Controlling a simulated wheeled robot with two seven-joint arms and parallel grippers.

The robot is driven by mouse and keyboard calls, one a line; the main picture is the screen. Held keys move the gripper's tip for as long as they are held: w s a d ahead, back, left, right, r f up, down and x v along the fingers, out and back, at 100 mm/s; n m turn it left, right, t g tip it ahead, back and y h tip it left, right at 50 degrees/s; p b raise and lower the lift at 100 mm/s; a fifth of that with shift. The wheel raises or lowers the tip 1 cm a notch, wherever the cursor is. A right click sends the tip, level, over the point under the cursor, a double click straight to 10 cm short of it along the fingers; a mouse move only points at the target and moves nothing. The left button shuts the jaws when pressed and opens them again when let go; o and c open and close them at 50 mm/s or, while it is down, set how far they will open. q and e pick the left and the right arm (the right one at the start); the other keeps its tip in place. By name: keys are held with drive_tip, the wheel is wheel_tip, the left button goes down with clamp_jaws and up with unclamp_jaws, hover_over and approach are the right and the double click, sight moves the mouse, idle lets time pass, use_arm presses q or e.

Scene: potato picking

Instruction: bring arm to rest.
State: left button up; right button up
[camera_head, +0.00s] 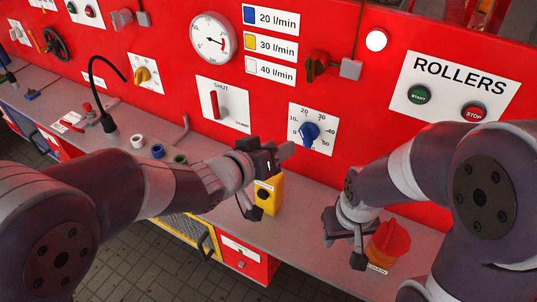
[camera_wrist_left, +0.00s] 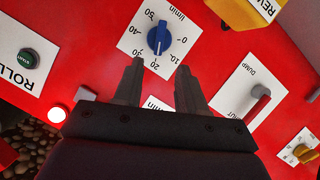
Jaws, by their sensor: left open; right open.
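My left gripper (camera_head: 268,180) is above the grey ledge, in front of the red panel and near the blue dial. In the left wrist view the fingers of my left gripper (camera_wrist_left: 158,82) are apart with nothing between them. The blue dial (camera_wrist_left: 159,39) on its white plate lies beyond the fingertips. It also shows in the head view (camera_head: 309,133). My right gripper (camera_head: 346,240) points down over the ledge, beside a red-orange knob (camera_head: 388,241). It looks empty; whether it touches the knob I cannot tell.
A yellow box (camera_head: 267,194) stands on the ledge just below my left gripper. A black gooseneck (camera_head: 106,95) rises at left.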

use_arm(q)
drive_tip(key=v, duration=0.3)
drive_tip(key=shift+s, duration=0.1)
drive_tip(key=s+a+f+n+g+y, duration=0.1)
drive_tip(key=s+a+f+g+y, duration=0.3)
drive_tip(key=a, duration=0.7)
drive_tip(key=s+a+f+n+g+y, duration=0.2)
drive_tip(key=s+a+f+g+y, duration=0.2)
drive_tip(key=s+a+f, duration=0.3)
drive_tip(key=shift+s+a+f+g+y, duration=0.4)
drive_tip(key=shift+a+f+y, duration=0.65)
drive_tip(key=shift+a, duration=1.1)
